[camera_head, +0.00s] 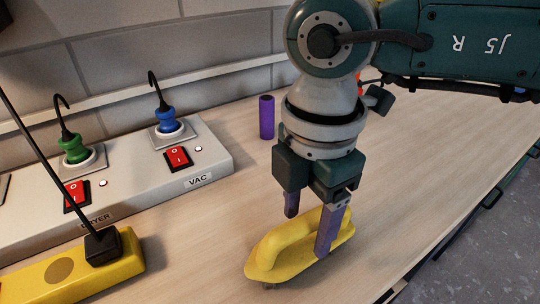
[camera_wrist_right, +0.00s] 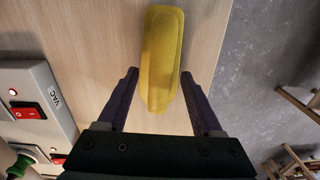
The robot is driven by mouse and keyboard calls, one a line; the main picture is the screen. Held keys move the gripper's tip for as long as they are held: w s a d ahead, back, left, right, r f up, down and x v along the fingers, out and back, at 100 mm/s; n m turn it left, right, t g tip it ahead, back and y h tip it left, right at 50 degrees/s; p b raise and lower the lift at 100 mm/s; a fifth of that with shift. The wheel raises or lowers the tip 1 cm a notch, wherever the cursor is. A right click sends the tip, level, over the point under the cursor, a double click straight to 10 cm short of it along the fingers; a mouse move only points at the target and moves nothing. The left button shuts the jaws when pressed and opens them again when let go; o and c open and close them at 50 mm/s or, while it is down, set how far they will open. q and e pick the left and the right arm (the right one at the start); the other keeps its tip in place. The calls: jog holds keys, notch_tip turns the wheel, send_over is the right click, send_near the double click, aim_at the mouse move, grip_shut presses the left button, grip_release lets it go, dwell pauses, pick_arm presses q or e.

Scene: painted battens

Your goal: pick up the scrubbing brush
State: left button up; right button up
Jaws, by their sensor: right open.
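The scrubbing brush (camera_head: 283,250) is yellow with a raised loop handle and lies on the wooden bench. It also shows in the right wrist view (camera_wrist_right: 162,50). My right gripper (camera_head: 312,232) is open, its two purple fingers pointing down at the brush. In the head view one finger is in front of the brush's right part and the other is behind it. In the right wrist view the fingers (camera_wrist_right: 164,72) stand on either side of the brush's near end, with gaps visible. My left gripper is not in view.
A grey panel (camera_head: 215,160) with red switches and blue and green plugs stands at the left. A yellow block (camera_head: 50,285) with a black plug is at the lower left. A purple cylinder (camera_head: 266,118) stands behind the gripper. The bench (camera_head: 420,180) is clear to the right.

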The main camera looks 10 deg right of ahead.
jog(key=shift+f, duration=0.55)
grip_shut()
